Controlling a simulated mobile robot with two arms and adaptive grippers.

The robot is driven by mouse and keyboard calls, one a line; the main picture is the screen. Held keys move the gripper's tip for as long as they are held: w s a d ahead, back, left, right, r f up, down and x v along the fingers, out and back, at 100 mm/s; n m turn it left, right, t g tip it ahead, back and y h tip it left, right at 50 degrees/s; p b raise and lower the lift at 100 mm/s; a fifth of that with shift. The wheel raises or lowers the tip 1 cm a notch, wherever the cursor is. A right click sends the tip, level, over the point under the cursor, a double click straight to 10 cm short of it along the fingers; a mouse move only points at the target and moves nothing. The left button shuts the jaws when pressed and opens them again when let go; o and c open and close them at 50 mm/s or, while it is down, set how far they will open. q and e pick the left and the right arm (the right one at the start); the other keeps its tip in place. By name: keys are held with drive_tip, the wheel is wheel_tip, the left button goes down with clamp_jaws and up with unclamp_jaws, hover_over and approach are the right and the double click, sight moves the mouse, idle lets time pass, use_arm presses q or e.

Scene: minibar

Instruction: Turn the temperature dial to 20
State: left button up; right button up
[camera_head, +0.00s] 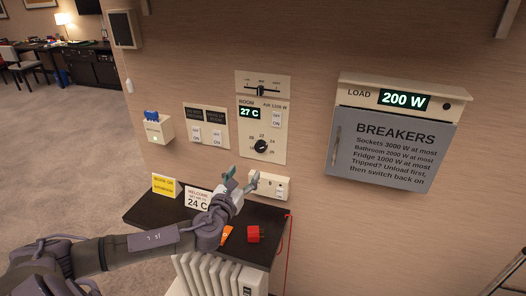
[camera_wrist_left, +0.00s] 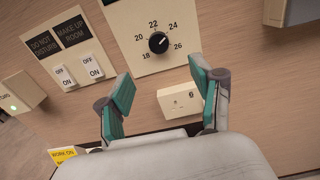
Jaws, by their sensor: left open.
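The temperature dial (camera_head: 261,146) is a round black knob on a cream wall panel (camera_head: 277,154). It also shows in the left wrist view (camera_wrist_left: 158,42), ringed by the numbers 18, 20, 22, 24 and 26. My right gripper is not in view.
A cream socket box (camera_head: 268,186) sits on the wall just below the dial panel. Two switches (camera_head: 206,136) are to the left, a grey breaker box (camera_head: 392,143) to the right. A black shelf (camera_head: 150,211) below holds cards and a red plug (camera_head: 254,234). A white radiator (camera_head: 205,275) stands underneath.

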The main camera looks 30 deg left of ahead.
sight(259, 149)
use_arm(q)
drive_tip(key=p+x, duration=0.1)
drive_tip(key=x, duration=0.5)
drive_tip(key=p+x, duration=0.1)
drive_tip(key=x, duration=0.5)
drive_tip(key=shift+w+a+f, duration=0.15)
drive_tip(key=shift+a+f, duration=0.05)
drive_tip(key=shift+a, duration=0.05)
drive_tip(key=shift+w+a, duration=0.15)
drive_tip(key=shift+w, duration=0.4)
drive_tip(key=c, duration=1.1)
